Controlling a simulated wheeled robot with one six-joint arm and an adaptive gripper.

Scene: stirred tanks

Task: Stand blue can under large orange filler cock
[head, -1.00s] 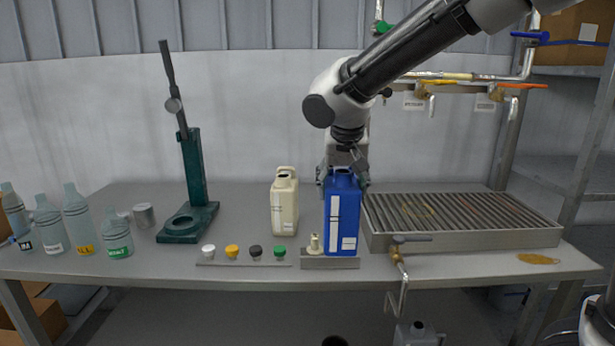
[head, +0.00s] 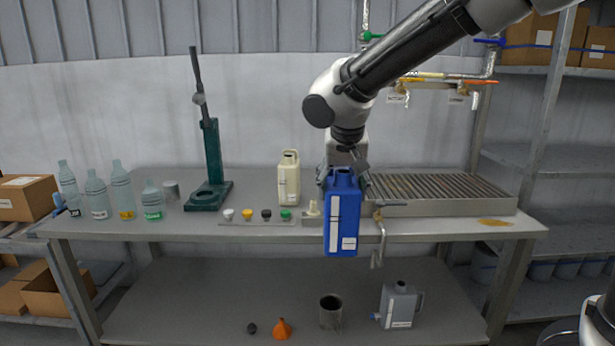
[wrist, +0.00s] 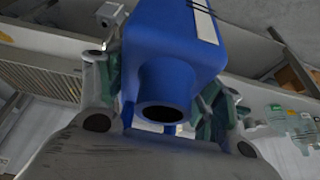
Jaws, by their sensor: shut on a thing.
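The blue can (head: 342,222) hangs upright in my gripper (head: 343,174), in front of the bench's front edge. In the wrist view the fingers of my gripper (wrist: 165,95) close on both sides of the blue can (wrist: 175,50) near its open neck. The large orange filler cock (head: 480,82) shows at the back right, its orange lever at the end of the pipe. A small label plate hangs below it, too small to read. The slatted drip tray (head: 460,208) lies on the bench under the cocks, its left end partly hidden by my arm and the can.
A yellow-levered cock (head: 410,80) sits left of the orange one. A cream can (head: 289,178), coloured caps (head: 247,215) and a green press (head: 210,165) stand further left.

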